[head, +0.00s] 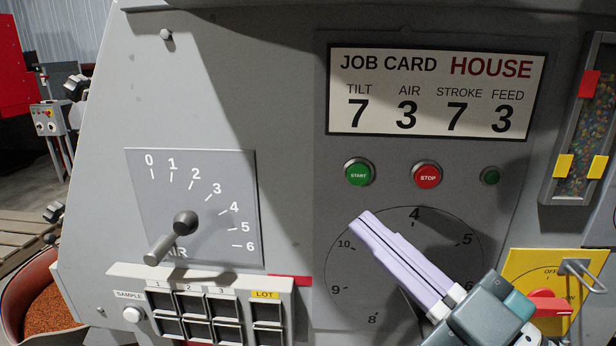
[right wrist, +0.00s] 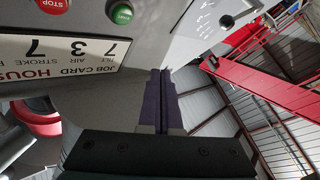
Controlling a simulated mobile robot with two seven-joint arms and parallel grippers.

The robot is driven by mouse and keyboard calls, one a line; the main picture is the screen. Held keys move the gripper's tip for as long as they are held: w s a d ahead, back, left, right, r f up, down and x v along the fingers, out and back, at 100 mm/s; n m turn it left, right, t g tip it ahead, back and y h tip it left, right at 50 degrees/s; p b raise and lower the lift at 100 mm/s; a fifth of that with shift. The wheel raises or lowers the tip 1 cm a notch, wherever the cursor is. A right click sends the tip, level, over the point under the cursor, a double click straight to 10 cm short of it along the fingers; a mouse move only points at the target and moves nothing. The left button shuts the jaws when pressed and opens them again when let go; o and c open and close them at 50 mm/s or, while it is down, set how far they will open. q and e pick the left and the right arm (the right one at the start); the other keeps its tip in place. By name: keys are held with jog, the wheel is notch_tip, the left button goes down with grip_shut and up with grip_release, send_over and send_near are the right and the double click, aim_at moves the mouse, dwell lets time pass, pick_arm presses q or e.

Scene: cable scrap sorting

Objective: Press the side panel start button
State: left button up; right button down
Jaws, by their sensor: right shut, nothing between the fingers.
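The green START button (head: 360,173) sits on the grey panel below the job card, left of the red STOP button (head: 427,176). My right gripper (head: 364,218) has pale purple fingers closed together and empty. In the head view its tips are a little below the START button, in front of the numbered dial (head: 455,222), and appear apart from the button. In the right wrist view the gripper (right wrist: 159,72) points toward the panel, with the START button (right wrist: 122,14) up and left of its tips. My left gripper is not in view.
A small dark green button (head: 490,176) is right of STOP. A yellow plate with a red switch (head: 545,300) is at lower right.

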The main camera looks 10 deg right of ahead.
jog(key=shift+w, duration=0.1)
jog(key=b, duration=0.5)
send_near(358, 174)
jog(key=shift+w+a+r, duration=0.3)
jog(key=shift+w+a, duration=0.4)
jog(key=shift+a, duration=0.05)
jog(key=shift+w+a+r, duration=0.35)
jog(key=shift+w+a, duration=0.35)
jog(key=shift+a, duration=0.05)
jog(key=shift+w+a+r, duration=0.3)
jog(key=shift+w+a, duration=0.4)
jog(key=shift+a, duration=0.05)
jog(key=shift+w, duration=0.1)
jog(key=shift+w+d+f+b, duration=0.1)
jog(key=shift+w+b, duration=0.15)
jog(key=shift+b, duration=0.1)
